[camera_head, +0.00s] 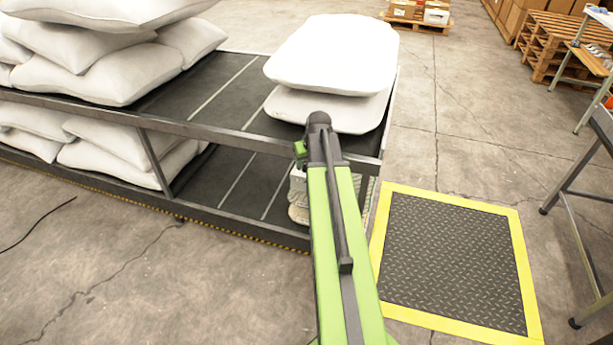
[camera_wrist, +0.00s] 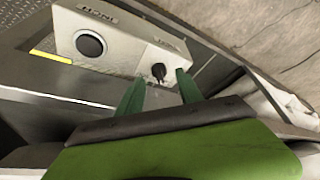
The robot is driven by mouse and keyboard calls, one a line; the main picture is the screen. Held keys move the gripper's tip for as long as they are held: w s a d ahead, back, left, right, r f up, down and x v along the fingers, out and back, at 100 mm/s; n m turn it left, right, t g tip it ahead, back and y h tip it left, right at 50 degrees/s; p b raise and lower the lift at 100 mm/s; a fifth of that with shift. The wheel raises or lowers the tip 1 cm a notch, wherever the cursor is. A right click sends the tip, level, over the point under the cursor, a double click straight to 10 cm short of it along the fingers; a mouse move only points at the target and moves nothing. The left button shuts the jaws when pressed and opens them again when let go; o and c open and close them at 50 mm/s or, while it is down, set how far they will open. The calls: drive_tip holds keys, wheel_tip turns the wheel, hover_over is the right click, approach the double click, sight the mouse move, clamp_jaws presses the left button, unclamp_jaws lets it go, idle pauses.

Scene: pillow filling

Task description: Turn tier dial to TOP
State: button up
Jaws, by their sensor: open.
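A pale control box (camera_wrist: 122,45) shows in the wrist view, tilted in the picture. A round black button (camera_wrist: 90,44) sits on its left part under a label that seems to read HOME. A small dark dial (camera_wrist: 158,71) sits on its right part under a label too blurred to read. The dial's setting cannot be made out. My gripper (camera_wrist: 160,76) is open, its two green fingers on either side of the dial in the picture. Whether they touch it cannot be told. In the head view my arm hides most of the box and the gripper.
A two-tier dark rack (camera_head: 210,130) carries white pillows (camera_head: 335,55) on top and more below. A yellow-edged floor plate (camera_head: 455,260) lies to the right of my arm. A metal-legged table (camera_head: 577,240) stands at the far right.

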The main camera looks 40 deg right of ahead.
drive_tip(key=shift+x, duration=0.85)
drive_tip(key=shift+r, duration=0.1)
clamp_jaws()
